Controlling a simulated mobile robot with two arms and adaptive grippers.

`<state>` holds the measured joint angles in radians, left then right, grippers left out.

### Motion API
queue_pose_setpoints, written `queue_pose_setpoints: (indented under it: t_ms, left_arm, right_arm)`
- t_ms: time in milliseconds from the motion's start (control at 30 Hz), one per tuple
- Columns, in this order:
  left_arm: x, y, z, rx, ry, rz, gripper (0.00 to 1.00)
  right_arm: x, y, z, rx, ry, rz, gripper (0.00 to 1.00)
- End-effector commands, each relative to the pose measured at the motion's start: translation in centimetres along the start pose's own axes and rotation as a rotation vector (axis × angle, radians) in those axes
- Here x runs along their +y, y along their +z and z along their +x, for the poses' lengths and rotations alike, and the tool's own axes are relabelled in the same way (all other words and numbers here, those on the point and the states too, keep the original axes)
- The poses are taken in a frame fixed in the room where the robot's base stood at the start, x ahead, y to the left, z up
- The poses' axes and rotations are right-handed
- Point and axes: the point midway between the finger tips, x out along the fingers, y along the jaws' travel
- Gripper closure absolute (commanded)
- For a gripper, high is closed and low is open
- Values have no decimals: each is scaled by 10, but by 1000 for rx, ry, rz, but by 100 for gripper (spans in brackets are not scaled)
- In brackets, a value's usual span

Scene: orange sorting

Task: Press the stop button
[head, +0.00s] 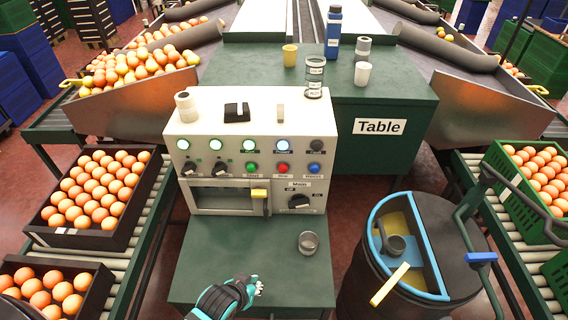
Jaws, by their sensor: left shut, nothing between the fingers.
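The control box (245,140) stands on the green table in the middle of the head view. On its front is a row of buttons: a green one, then the red stop button (283,168), then a blue one, with small labels under them. My left gripper (256,285) is shut and empty. It is at the bottom of the view, over the front of the table, lower than the box and a little left of the red button, well apart from it. My right gripper is out of view.
A metal cup (308,243) stands on the table's front part, right of my gripper. The box has a yellow handle (259,194) and a black main switch (299,201) below the buttons. A dark bin (375,285) stands to the right. Orange crates (60,238) line the left conveyor.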

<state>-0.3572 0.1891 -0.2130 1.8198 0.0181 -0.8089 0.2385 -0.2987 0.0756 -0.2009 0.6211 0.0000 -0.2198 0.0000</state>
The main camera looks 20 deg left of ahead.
Motion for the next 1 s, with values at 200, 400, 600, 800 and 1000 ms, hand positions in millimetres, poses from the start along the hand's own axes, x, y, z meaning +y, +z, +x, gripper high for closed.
queue_pose_setpoints:
  t_ms: [200, 400, 600, 800, 1000]
  left_arm:
    - [11, -104, -8, 303, 101, -104, 100]
    - [24, -177, -29, 518, 234, -187, 100]
    - [32, -211, -45, 619, 322, -228, 100]
    - [34, -217, -48, 636, 338, -237, 100]
    - [34, -216, -47, 635, 337, -236, 100]
  right_arm:
    - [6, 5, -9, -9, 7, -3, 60]
    - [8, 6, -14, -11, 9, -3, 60]
    - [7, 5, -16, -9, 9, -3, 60]
    - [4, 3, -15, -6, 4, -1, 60]
    - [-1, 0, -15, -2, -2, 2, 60]
